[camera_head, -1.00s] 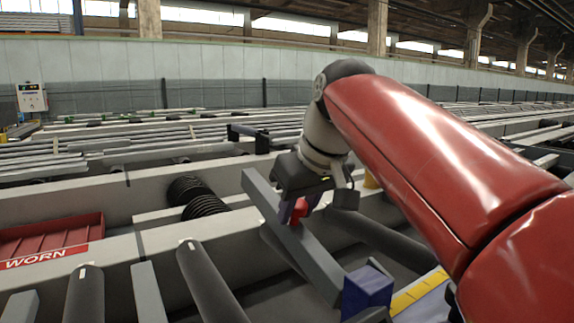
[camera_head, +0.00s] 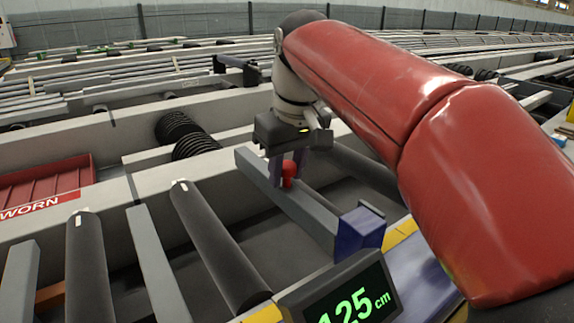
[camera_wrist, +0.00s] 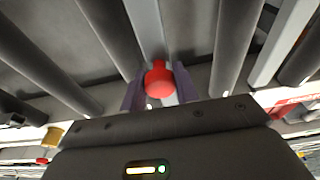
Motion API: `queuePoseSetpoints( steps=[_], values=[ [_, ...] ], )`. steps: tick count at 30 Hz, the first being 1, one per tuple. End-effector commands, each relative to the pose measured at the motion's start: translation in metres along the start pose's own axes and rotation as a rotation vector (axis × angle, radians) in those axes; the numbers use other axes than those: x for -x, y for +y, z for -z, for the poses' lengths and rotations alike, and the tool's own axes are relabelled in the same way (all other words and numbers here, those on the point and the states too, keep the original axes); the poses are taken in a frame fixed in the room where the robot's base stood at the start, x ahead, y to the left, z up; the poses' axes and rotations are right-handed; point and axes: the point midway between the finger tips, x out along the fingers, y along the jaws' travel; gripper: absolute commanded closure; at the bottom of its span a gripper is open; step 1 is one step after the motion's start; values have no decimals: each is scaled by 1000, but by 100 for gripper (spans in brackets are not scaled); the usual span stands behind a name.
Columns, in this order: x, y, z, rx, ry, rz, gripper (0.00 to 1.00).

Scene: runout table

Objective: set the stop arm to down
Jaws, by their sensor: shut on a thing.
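The stop arm (camera_head: 308,212) is a grey bar running from a blue hinge block (camera_head: 362,230) towards the far rail. It looks close to level across the roller gap; I cannot tell whether it rests on anything. A red knob (camera_head: 289,174) is on the bar, towards its far end. My gripper (camera_head: 287,170) points down, its purple fingers closed on either side of the knob. In the wrist view the knob (camera_wrist: 158,80) sits between the fingers (camera_wrist: 159,92), with the grey bar (camera_wrist: 148,28) behind it.
Dark rollers (camera_head: 215,245) and grey bars (camera_head: 155,262) lie to the left. A red tray marked WORN (camera_head: 45,182) is at far left. A display reading 125 cm (camera_head: 352,302) stands at the front, near a yellow-edged strip (camera_head: 400,234).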

Motion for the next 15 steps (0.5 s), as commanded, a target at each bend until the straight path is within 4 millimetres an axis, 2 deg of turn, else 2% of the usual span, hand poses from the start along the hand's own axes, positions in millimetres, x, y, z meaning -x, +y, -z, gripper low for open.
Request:
queuePoseSetpoints(
  steps=[2,3,8,15],
  values=[
    [-5,0,-2,0,-14,4,100],
    [-5,0,-2,0,-14,5,68],
    [-5,0,-1,0,-12,4,48],
    [-3,0,-1,0,-8,3,48]
  ],
)
